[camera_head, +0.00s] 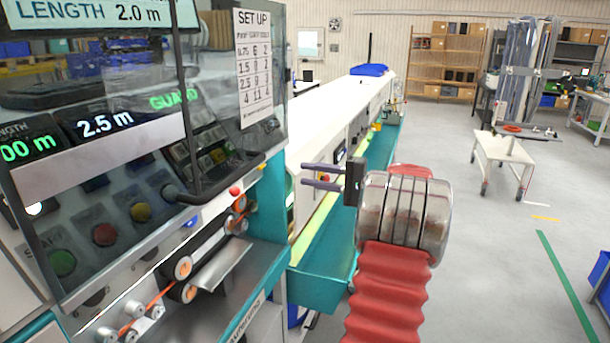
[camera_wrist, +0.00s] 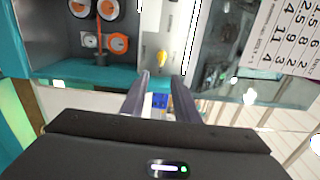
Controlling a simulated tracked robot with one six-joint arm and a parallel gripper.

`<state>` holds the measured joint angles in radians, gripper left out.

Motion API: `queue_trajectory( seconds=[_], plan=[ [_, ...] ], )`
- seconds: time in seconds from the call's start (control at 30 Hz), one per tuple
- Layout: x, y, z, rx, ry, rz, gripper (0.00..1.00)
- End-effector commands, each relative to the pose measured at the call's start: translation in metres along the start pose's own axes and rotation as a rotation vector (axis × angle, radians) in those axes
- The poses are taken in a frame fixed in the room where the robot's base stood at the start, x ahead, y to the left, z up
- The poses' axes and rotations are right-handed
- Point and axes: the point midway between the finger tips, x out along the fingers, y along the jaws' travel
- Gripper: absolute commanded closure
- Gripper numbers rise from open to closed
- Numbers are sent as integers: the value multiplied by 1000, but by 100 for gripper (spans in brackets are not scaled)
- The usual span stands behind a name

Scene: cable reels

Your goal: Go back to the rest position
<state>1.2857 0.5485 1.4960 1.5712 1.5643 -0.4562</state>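My gripper (camera_head: 322,176) is at the middle of the head view, held out level to the left at the end of my red-sleeved arm. Its two dark fingers are apart with nothing between them. In the wrist view the fingers (camera_wrist: 158,92) also stand apart and empty. The gripper is in front of the long white and teal machine (camera_head: 330,240) and seems to touch nothing, though the exact distance is hard to tell.
A cutting machine with a clear guard (camera_head: 225,120), buttons and orange cable over rollers (camera_head: 183,268) fills the left. A white cart (camera_head: 503,150) stands at the right. A blue bin (camera_head: 600,280) is at the right edge. The grey floor (camera_head: 490,260) between is clear.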

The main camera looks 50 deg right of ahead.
Motion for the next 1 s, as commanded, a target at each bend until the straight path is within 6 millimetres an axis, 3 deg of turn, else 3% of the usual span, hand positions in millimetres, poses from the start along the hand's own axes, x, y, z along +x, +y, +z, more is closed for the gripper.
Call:
queue_trajectory(
  seconds=[0.67, 0.77, 0.87, 1.0],
  plan=[
    [0, 3, -3, 28, 12, 10, 72],
    [0, 24, -4, 73, 24, 76, 72],
    [-3, 60, 2, 138, 31, 170, 72],
    [-10, 104, 26, 208, 31, 330, 72]
  ],
)
